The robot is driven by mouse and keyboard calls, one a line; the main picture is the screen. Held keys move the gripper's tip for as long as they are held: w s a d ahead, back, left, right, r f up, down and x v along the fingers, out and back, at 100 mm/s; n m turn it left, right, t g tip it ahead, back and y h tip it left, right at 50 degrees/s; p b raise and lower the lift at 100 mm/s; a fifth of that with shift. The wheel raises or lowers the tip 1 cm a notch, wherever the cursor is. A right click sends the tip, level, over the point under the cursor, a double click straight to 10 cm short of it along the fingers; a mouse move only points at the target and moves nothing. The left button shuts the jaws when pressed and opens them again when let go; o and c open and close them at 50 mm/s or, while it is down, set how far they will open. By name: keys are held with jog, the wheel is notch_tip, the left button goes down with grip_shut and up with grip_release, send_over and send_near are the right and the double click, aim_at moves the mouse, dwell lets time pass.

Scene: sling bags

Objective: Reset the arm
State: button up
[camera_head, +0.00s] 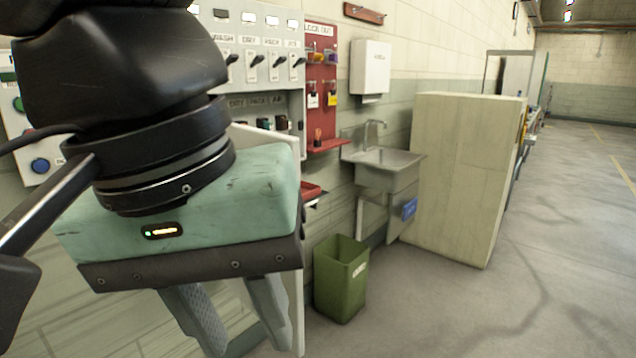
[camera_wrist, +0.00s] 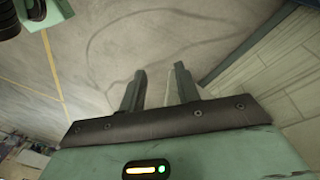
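My gripper (camera_head: 240,330) hangs at the left of the head view, close to the camera, fingers pointing down. Its body is pale green with a dark plate and a small lit indicator. The fingertips run near the lower picture edge there. In the wrist view my gripper (camera_wrist: 162,88) shows two grey fingers standing apart with nothing between them. Bare concrete floor lies beyond them. It is open and empty. The arm hides part of the wall panel behind it.
A switch panel (camera_head: 262,55) and a red lockout board (camera_head: 322,85) are on the wall. A steel sink (camera_head: 385,165), a green bin (camera_head: 341,280) and a large pale cabinet (camera_head: 462,180) stand along the wall. The floor (camera_head: 560,250) to the right is open.

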jog(key=w+d+f+n+g+y+p, duration=0.1)
jog(key=d+f+n, duration=0.6)
jog(key=d+f, duration=0.9)
jog(key=d+y, duration=0.1)
jog(key=d, duration=0.2)
jog(key=shift+w+d+n+y, duration=0.2)
jog(key=shift+w+n+y, duration=0.1)
